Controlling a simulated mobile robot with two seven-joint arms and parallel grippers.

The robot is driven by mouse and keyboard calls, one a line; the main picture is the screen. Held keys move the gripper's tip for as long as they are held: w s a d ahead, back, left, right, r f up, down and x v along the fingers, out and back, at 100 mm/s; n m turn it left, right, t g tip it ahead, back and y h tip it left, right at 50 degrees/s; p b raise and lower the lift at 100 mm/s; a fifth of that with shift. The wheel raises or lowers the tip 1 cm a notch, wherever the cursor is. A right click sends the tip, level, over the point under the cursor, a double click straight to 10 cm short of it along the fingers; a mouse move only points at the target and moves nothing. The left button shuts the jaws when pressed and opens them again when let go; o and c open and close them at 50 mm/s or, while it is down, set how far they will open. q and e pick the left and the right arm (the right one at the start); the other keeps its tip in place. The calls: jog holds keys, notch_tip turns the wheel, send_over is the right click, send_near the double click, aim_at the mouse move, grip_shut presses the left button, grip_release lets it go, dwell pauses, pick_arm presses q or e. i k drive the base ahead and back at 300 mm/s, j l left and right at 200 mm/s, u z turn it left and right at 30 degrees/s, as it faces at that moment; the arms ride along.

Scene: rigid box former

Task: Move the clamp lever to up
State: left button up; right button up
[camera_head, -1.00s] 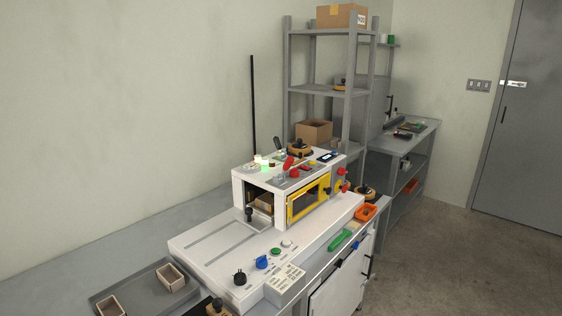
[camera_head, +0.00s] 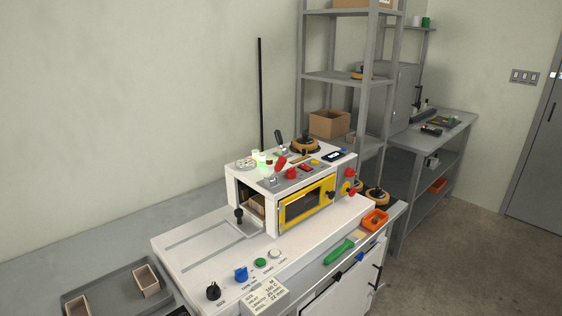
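The white box former (camera_head: 215,262) stands on the grey bench, with a yellow-framed window (camera_head: 306,203) in its front. I cannot tell which handle is the clamp lever. A black-knobbed lever (camera_head: 239,215) stands upright at the left opening of the housing. A red handle (camera_head: 281,163) lies tilted on the housing top, and a black-tipped lever (camera_head: 279,138) rises behind it. The labels beside them are too small to read. Neither of my grippers shows in the head view.
A grey tray (camera_head: 110,290) with small open boxes is at the lower left. A green-handled tool (camera_head: 339,252) and an orange bin (camera_head: 375,220) lie along the bench front. Grey shelving (camera_head: 345,78) stands behind. Floor is open at the right.

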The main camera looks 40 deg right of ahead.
aim_at(282, 160)
jog(key=l, duration=1.85)
jog(key=u, duration=0.05)
